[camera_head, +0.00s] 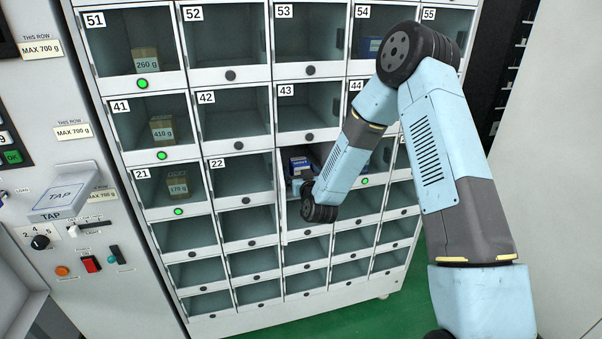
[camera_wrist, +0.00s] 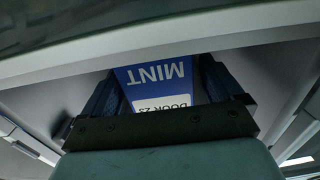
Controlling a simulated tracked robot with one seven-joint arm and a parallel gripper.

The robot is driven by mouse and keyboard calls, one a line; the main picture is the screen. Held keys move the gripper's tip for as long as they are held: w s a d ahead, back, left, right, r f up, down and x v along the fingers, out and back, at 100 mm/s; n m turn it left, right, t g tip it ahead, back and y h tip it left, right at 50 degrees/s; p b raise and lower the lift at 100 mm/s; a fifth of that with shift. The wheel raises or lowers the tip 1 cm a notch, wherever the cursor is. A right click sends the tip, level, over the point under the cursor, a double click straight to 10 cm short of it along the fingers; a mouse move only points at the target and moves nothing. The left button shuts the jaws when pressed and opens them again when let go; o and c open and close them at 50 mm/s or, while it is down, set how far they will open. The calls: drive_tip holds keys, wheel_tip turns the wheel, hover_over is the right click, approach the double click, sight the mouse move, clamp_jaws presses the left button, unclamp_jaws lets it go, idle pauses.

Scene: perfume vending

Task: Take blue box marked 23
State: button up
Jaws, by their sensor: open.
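The blue box (camera_head: 299,165) sits in an open compartment right of 22 and below 43 in the head view; my arm hides that compartment's number. In the wrist view the blue box (camera_wrist: 152,77) shows upside down, with "MINT" and a white label reading "DOOR 23". My gripper (camera_wrist: 160,85) reaches into the compartment with one dark finger on each side of the box. It is open; whether the fingers touch the box I cannot tell. In the head view my gripper (camera_head: 301,186) is partly hidden by my wrist.
The compartment's walls and upper edge (camera_wrist: 200,42) lie close around my gripper. Boxes stand in compartments 51 (camera_head: 147,60), 41 (camera_head: 162,128) and 21 (camera_head: 177,187). Another blue box (camera_head: 370,47) is in 54. A control panel (camera_head: 70,200) is at the left.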

drive_tip(key=shift+x, duration=1.5)
drive_tip(key=c, duration=1.1)
drive_tip(key=shift+r, duration=0.1)
